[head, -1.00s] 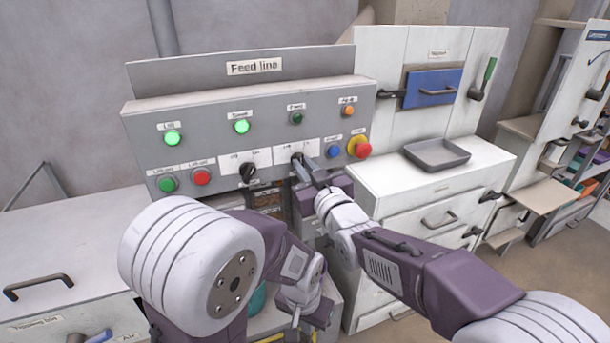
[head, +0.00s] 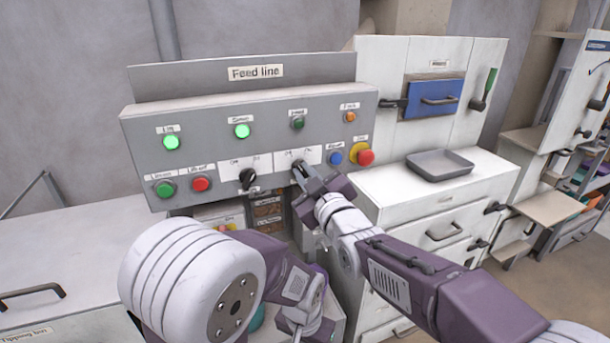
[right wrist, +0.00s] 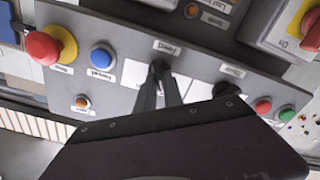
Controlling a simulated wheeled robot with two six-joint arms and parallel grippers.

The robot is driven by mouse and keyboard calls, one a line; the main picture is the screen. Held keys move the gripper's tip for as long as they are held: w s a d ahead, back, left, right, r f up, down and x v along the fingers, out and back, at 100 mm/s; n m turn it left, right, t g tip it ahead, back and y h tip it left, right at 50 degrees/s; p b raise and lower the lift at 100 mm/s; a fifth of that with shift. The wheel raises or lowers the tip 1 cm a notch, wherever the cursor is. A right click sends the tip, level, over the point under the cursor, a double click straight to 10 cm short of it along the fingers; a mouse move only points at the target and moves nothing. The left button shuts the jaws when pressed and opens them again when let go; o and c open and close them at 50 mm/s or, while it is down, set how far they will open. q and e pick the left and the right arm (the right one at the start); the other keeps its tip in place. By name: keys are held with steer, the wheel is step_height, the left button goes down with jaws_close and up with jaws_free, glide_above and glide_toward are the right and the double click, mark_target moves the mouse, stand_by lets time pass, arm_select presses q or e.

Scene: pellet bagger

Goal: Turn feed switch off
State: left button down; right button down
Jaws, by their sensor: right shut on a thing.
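The grey Feed line panel (head: 225,110) carries two dark rotary switches on white plates. My right gripper (head: 302,174) is shut on the handle of the right-hand switch (head: 296,166). In the right wrist view, the two fingers (right wrist: 160,92) close around this dark switch handle (right wrist: 155,70). The handle is largely hidden by the fingers, so its exact setting is unclear. The left-hand switch (head: 247,177) stands free, to the left of my right gripper. My left arm crosses the bottom of the head view; the state of its gripper is not clear.
A blue button (head: 335,157) and a red stop button on yellow (head: 365,157) sit just right of the held switch. Green (head: 165,189) and red (head: 201,184) buttons are at the panel's left. A grey tray (head: 440,165) lies on the white cabinet.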

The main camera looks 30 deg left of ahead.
steer(key=c, duration=1.5)
jaws_free()
steer(key=shift+o, duration=0.2)
steer(key=shift+w+a, duration=0.1)
steer(key=b+v, duration=0.1)
steer(key=v, duration=0.8)
steer(key=shift+b, duration=0.3)
